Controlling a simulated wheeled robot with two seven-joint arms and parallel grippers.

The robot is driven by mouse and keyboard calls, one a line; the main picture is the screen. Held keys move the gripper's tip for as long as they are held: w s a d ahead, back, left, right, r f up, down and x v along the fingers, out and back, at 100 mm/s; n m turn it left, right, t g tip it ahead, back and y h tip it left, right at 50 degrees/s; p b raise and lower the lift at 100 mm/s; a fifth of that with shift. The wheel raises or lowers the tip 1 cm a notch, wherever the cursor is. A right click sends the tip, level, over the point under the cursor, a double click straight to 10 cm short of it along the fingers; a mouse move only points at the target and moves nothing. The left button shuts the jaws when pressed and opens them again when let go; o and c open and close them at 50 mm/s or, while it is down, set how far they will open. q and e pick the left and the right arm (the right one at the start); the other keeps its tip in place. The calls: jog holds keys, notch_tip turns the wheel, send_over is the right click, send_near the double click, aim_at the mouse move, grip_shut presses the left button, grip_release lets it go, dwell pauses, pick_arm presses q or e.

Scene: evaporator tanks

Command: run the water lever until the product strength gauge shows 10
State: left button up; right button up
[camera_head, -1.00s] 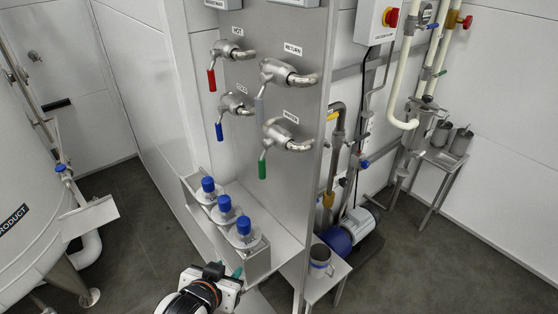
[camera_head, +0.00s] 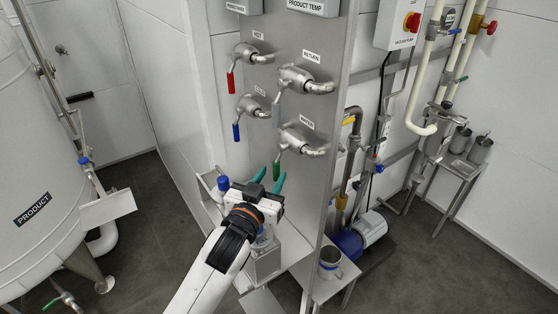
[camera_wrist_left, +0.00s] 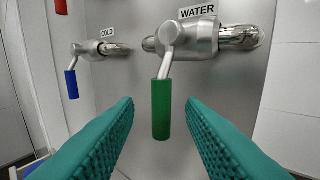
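The water lever has a green handle (camera_head: 277,169) that hangs down from a steel valve (camera_head: 300,143) on the panel. In the left wrist view the green handle (camera_wrist_left: 161,112) hangs nearly straight down under the WATER label. My left gripper (camera_head: 267,177) is open and empty, just below and in front of the handle. In the wrist view its teal fingers lie on either side of the handle, apart from it. Two gauge housings, one labelled PRODUCT TEMP (camera_head: 312,6), are cut off at the top; no gauge reading shows. My right gripper is not in view.
Red HOT (camera_head: 231,82), blue COLD (camera_head: 237,131) and grey RETURN (camera_head: 276,114) levers sit close by on the same panel (camera_head: 325,60). Blue-capped bottles (camera_head: 223,183) stand on a ledge below, partly hidden by my arm. A metal mug (camera_head: 330,262) stands at lower right.

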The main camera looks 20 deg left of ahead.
aim_at(275, 172)
pick_arm(q)
jog(key=shift+w+d+p, duration=0.15)
jog(key=shift+w+p, duration=0.1)
jog(key=shift+w, duration=1.15)
jog(key=shift+w+d+p, duration=0.15)
jog(key=shift+w+p, duration=0.05)
jog(key=shift+w, duration=1.15)
grip_shut()
